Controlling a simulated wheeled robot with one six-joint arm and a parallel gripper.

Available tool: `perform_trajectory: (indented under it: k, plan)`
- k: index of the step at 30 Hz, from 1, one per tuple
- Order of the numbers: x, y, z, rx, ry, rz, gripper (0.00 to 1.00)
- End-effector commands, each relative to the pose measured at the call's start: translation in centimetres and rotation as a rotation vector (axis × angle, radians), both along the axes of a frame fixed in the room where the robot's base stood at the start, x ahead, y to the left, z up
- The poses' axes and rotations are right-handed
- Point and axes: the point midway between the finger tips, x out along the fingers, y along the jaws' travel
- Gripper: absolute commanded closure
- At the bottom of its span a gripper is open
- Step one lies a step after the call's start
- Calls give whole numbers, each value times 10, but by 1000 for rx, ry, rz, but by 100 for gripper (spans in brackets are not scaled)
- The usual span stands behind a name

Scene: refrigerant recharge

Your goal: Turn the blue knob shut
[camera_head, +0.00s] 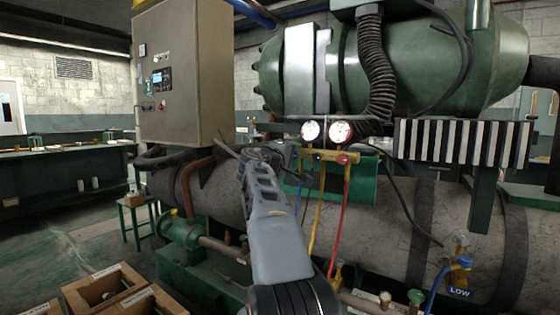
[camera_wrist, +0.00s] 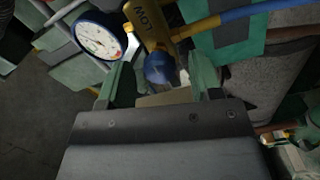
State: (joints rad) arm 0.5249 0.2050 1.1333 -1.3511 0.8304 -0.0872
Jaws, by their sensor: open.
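My gripper (camera_wrist: 162,82) is open, with one finger on each side of the knob and visible gaps between. Whether the knob lies at fingertip depth I cannot tell. In the head view my gripper (camera_head: 264,155) is just left of the yellow manifold (camera_head: 328,155). I cannot make out the blue knob in that view; my gripper and arm cover that area.
A blue-rimmed gauge (camera_wrist: 99,37) is close by the left finger, and a blue hose (camera_wrist: 230,17) runs right. In the head view a red knob (camera_head: 342,159), a yellow hose (camera_head: 319,215) and a red hose (camera_head: 338,230) hang near my arm. A grey control cabinet (camera_head: 185,75) stands left.

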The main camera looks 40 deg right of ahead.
Motion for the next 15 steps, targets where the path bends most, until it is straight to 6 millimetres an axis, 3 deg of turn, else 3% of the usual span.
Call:
perform_trajectory:
  k: [15]
  plan:
    - [-24, 97, 1, -1, -1, 5, 41]
